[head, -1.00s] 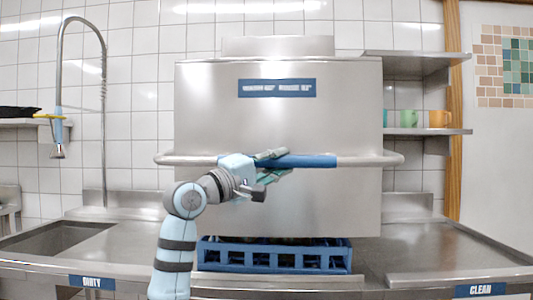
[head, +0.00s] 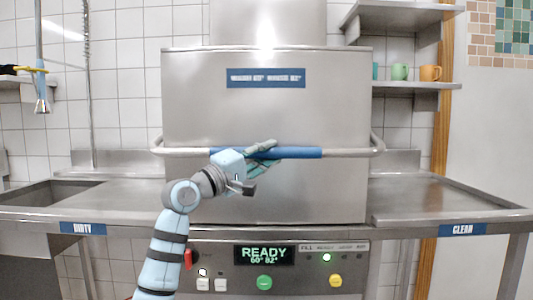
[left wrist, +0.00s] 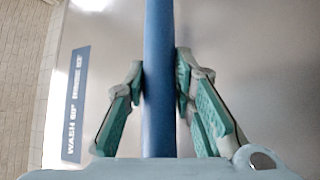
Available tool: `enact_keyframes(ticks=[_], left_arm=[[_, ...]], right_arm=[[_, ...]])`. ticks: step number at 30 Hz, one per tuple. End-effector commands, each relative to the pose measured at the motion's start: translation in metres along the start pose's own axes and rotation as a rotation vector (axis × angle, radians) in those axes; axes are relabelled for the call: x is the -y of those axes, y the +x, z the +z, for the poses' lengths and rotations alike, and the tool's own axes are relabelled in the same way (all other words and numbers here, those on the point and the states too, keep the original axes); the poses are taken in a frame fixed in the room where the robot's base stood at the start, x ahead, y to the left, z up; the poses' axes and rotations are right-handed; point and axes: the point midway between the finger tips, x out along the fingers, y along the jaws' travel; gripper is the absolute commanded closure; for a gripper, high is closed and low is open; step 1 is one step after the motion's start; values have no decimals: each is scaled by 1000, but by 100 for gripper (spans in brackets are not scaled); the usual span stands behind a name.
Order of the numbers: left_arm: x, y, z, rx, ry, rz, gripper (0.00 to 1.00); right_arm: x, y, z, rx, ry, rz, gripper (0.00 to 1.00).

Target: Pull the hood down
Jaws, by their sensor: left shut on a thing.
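The steel hood (head: 210,110) of the dishwasher is down, its lower edge at counter level with no visible gap. A horizontal bar handle with a blue grip (head: 305,153) runs across its front. In the left wrist view, the blue bar (left wrist: 159,110) passes between the two green-padded fingers (left wrist: 160,85). The blue rack is hidden inside the hood. My right gripper is not in view.
The front panel below has a lit display (head: 264,255) reading "READY", a green button (head: 264,283) and a yellow button (head: 335,281). The dirty-side counter (head: 100,195) is left, the clean-side counter (head: 425,205) right. Mugs (head: 430,73) stand on a shelf at right.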

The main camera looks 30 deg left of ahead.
Motion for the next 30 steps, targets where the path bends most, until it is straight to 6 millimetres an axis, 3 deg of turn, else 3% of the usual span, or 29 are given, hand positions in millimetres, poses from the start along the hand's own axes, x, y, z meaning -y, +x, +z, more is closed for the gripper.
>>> enact_keyframes(ticks=[1,3,4,7,23,26,30], left_arm=[[11,1,2,9,-7,-25,100],[12,1,3,9,-7,-25,100],[12,1,3,9,-7,-26,72],[12,1,3,9,-7,-25,56],[6,-1,1,4,-3,-15,56],[6,-10,0,2,1,-15,56],[7,-44,0,1,6,-19,56]], right_arm=[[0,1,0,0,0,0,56],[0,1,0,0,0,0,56],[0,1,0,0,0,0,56],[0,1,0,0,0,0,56],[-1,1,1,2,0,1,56],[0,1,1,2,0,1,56],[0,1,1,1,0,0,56]])
